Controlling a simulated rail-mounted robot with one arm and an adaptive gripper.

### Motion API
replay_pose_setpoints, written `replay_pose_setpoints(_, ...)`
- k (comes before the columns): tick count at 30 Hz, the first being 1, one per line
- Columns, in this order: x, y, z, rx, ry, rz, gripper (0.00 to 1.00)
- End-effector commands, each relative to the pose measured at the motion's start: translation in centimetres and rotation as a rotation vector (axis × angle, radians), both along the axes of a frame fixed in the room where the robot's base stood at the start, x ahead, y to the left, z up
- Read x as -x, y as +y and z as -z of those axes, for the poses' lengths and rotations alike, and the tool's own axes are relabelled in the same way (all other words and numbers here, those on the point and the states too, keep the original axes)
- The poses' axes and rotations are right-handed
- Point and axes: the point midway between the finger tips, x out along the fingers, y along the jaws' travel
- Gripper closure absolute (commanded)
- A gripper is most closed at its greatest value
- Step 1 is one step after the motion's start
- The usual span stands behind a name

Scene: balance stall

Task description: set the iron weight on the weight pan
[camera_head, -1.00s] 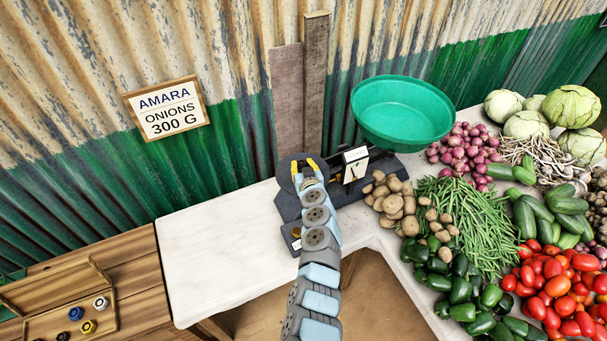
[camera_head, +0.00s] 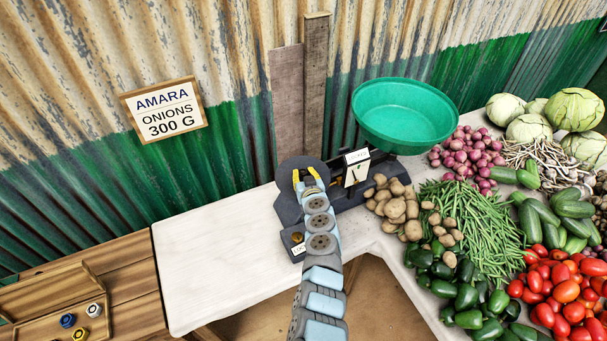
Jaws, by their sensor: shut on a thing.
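The balance (camera_head: 341,198) is dark and stands on the white table. Its round dark weight pan (camera_head: 289,174) is at its left end. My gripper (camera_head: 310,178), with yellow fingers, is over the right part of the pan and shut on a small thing. I take this to be the iron weight; the gripper and arm hide most of it. I cannot tell whether it touches the pan. A large green bowl (camera_head: 405,116) sits on the balance's right end and looks empty.
Potatoes (camera_head: 397,207), onions (camera_head: 467,155) and other vegetables crowd the table right of the balance. The white table (camera_head: 215,250) is clear on the left. An open wooden box (camera_head: 38,322) at lower left holds coloured weights (camera_head: 93,310). A sign (camera_head: 164,109) reads "AMARA ONIONS 300 G".

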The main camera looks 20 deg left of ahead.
Motion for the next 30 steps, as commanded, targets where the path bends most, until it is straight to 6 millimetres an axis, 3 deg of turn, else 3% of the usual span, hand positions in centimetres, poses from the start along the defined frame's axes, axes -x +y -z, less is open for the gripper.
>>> replay_pose_setpoints(1,0.0,0.0,0.3,0.001,-0.001,0.0,1.0)
replay_pose_setpoints(2,0.0,0.0,0.2,0.001,-0.001,0.0,0.68)
replay_pose_setpoints(3,0.0,0.0,0.2,0.001,-0.001,0.0,0.56)
replay_pose_setpoints(4,0.0,0.0,0.1,0.001,-0.001,0.0,0.53)
replay_pose_setpoints(17,0.1,0.0,-0.3,-0.001,0.001,0.0,0.53)
replay_pose_setpoints(30,2.6,-1.7,-1.3,0.0,0.001,0.002,0.53)
